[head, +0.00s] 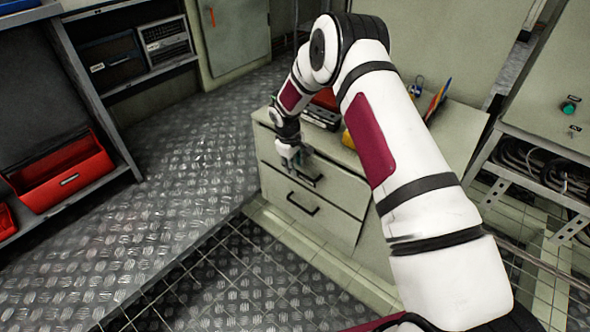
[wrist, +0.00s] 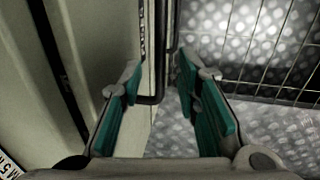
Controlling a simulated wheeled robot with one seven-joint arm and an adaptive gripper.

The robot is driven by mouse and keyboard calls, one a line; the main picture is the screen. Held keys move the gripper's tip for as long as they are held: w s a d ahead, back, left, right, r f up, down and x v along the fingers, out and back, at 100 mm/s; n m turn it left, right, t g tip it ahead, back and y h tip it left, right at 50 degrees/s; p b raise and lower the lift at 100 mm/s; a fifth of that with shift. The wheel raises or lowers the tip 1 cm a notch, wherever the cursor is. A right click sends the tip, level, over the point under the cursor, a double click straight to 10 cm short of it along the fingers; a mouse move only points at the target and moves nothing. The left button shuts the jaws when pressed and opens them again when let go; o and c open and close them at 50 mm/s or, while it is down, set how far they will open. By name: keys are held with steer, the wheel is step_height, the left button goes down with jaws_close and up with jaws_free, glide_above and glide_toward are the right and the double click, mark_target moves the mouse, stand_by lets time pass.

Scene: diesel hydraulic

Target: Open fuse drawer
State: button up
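A pale green-grey cabinet (head: 268,150) stands in the middle of the head view, with drawers one above another. The upper drawer has a dark bar handle (head: 313,181), partly hidden by my gripper (head: 290,155). The lower drawer has a black handle (head: 302,205). No label saying fuse is readable on either front. My gripper is at the upper drawer front, pointing down. In the wrist view its teal-padded fingers (wrist: 158,72) are apart. A black bar handle (wrist: 153,99) shows in the gap between them; I cannot tell whether either finger touches it. Both drawers look shut.
Tools and a red box (head: 326,98) lie on the cabinet top. A shelf with a red bin (head: 65,172) stands at left. A metal frame with cables (head: 540,160) stands at right. The patterned metal floor (head: 190,170) left of the cabinet is clear.

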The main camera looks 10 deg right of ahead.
steer(key=shift+f, duration=0.45)
jaws_close()
steer(key=s+a, duration=0.7)
steer(key=a, duration=0.2)
steer(key=s+a, duration=0.6)
steer(key=a, duration=0.4)
steer(key=shift+s, duration=0.4)
jaws_free()
steer(key=shift+r, duration=0.15)
